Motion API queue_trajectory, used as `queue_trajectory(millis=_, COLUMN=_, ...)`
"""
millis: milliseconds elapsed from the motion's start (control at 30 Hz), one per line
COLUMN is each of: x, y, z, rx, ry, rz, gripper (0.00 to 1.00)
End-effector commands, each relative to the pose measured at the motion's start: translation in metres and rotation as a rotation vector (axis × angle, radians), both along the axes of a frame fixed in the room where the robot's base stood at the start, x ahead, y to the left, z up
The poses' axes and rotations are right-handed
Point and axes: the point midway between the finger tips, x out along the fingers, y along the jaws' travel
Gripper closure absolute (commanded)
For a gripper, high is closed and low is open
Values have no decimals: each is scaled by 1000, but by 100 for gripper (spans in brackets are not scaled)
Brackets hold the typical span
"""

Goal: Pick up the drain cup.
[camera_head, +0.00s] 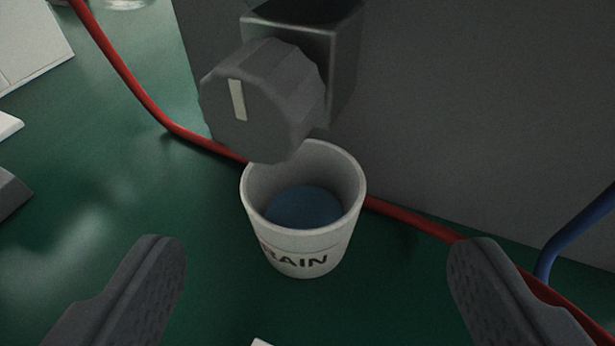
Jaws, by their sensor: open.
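The drain cup (304,245) is a white cup standing upright on the green surface, with dark lettering of which "RAIN" shows. Dark bluish liquid (305,207) lies inside it. A dark grey knob (262,100) with a pale mark hangs over its back left rim and hides part of that rim. My gripper (316,255) is open, one finger low on the left and one low on the right. The cup shows between the two fingers, and neither finger appears to touch it.
A grey panel (460,110) stands right behind the cup. A red hose (120,70) runs along the surface behind the cup to the lower right. A blue hose (575,235) is at the right.

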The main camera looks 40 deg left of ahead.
Motion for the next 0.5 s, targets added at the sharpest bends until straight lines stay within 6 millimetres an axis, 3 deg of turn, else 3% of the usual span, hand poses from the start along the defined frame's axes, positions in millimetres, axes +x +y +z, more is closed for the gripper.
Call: queue_trajectory(millis=500, x=32, y=36, z=-26, rx=0, ry=-1, rz=6, gripper=24)
